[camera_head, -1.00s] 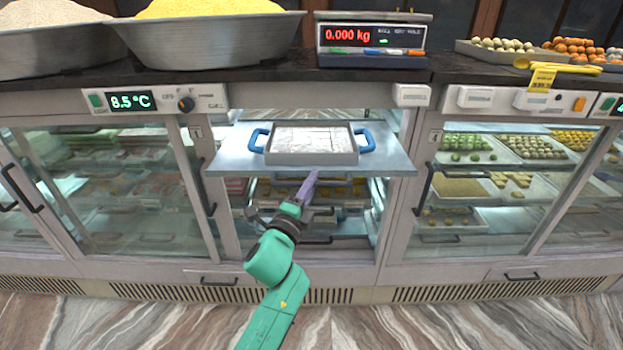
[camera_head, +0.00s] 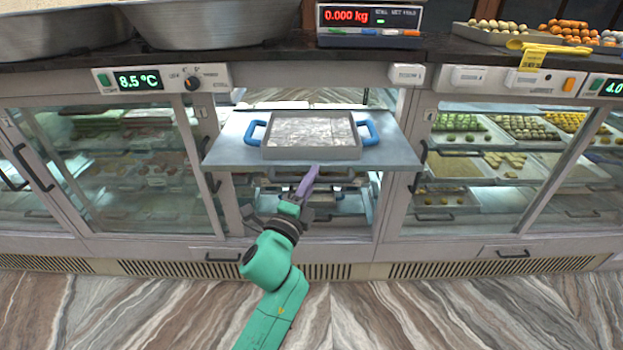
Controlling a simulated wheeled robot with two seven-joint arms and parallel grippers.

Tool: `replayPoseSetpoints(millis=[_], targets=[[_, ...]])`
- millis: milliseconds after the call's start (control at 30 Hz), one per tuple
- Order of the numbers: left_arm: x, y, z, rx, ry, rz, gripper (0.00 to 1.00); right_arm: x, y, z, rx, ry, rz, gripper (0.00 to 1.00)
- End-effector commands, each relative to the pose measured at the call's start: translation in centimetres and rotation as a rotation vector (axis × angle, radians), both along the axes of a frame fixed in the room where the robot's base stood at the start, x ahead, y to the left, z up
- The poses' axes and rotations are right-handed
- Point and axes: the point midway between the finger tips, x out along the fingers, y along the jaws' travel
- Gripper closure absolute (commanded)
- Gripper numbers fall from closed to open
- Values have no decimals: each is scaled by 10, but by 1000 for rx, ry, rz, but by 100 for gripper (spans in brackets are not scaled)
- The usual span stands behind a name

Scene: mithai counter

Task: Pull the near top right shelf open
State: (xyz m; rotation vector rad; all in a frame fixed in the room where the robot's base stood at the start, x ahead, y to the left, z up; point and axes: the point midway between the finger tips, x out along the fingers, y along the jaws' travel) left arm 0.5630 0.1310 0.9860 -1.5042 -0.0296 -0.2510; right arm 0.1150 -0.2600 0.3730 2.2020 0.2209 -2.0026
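A flat grey shelf (camera_head: 232,150) sticks out of the open middle cabinet bay, toward me, below the counter. On it lies a shallow grey tray (camera_head: 312,153) with a blue handle at each side and silvery sheet over its contents. My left gripper (camera_head: 308,182), with purple fingers on a green arm, is at the middle of the shelf's front edge, just below it. Its fingertips meet the edge in the picture. The fingers overlap from this angle, so I cannot tell whether they grip it. My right gripper is not in view.
Lower shelves (camera_head: 345,204) show inside the middle bay. Glass-fronted cabinets with sweets stand at both sides, with dark handles (camera_head: 418,168). Above are a scale (camera_head: 368,37), metal bowls (camera_head: 215,25) and a sweets tray (camera_head: 480,36). The marble-patterned floor in front is clear.

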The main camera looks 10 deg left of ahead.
Motion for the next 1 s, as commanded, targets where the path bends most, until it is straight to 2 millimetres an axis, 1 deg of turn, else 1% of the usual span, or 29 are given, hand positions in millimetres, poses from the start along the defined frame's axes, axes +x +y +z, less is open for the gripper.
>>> replayPoseSetpoints(millis=[33, 67, 100, 400, 467, 533, 667, 900, 1000], targets=[[0, 0, -1, -1, 3, 1, 65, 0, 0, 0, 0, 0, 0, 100], [0, 0, -1, -1, 3, 1, 53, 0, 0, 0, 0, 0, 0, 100], [0, 0, -1, -1, 2, 1, 50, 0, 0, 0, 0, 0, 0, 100], [-1, 0, -1, 0, 1, 0, 50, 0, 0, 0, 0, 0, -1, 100], [-4, 1, -2, 0, 0, 0, 50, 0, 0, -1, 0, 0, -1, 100], [-12, 2, -5, 0, 2, 0, 50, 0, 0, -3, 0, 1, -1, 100], [-37, 6, -12, 2, 4, 0, 50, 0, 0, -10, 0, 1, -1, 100], [-101, 16, -26, -2, 5, 1, 50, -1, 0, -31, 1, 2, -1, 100], [-123, 19, -29, -2, 5, 2, 50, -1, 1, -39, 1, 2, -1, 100]])
